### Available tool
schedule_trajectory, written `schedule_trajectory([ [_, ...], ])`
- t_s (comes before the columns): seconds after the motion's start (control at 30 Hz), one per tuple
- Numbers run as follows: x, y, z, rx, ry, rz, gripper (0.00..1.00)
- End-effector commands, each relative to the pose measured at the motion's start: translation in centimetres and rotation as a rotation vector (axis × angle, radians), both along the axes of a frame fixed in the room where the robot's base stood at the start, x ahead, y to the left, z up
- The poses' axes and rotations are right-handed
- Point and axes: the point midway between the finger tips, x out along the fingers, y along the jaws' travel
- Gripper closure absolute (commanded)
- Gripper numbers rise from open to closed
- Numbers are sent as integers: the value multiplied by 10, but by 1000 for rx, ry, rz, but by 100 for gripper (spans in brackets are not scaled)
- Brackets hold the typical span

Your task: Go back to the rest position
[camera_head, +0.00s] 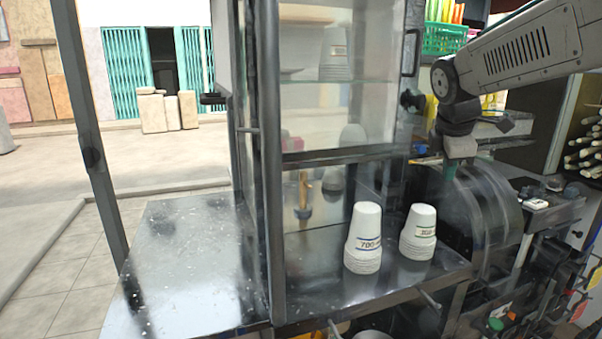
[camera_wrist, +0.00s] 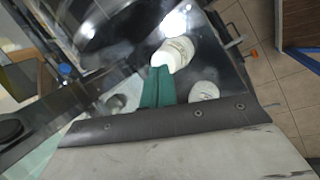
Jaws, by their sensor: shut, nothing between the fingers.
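My gripper (camera_head: 459,150) hangs at the end of my arm in the head view, just above the dark rounded housing of the press (camera_head: 482,220). In the wrist view the green fingers of my gripper (camera_wrist: 159,72) lie together, shut with nothing between them. Two stacks of white paper cups stand on the metal counter, a left stack (camera_head: 364,238) and a right stack (camera_head: 418,232). Both stand left of my gripper in the head view. One white cup stack (camera_wrist: 174,53) shows just beyond the fingertips in the wrist view; I cannot tell the gap in depth.
A glass cabinet with a dark metal frame (camera_head: 268,160) stands left of the cups. An empty metal counter (camera_head: 185,262) extends at its left. A green basket (camera_head: 445,38) sits high behind my arm. Pale cane sticks (camera_head: 583,155) lie at the right. Open paving lies at far left.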

Motion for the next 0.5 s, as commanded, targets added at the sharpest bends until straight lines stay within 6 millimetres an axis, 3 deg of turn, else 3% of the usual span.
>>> schedule_trajectory([
  [0.03,-28,4,-8,67,5,-136,100],
  [0.17,-102,15,-32,234,24,-528,100],
  [0.3,-194,29,-61,372,51,-962,100],
  [0.4,-254,40,-83,435,72,-1211,100],
  [0.5,-299,47,-100,472,84,-1346,100],
])
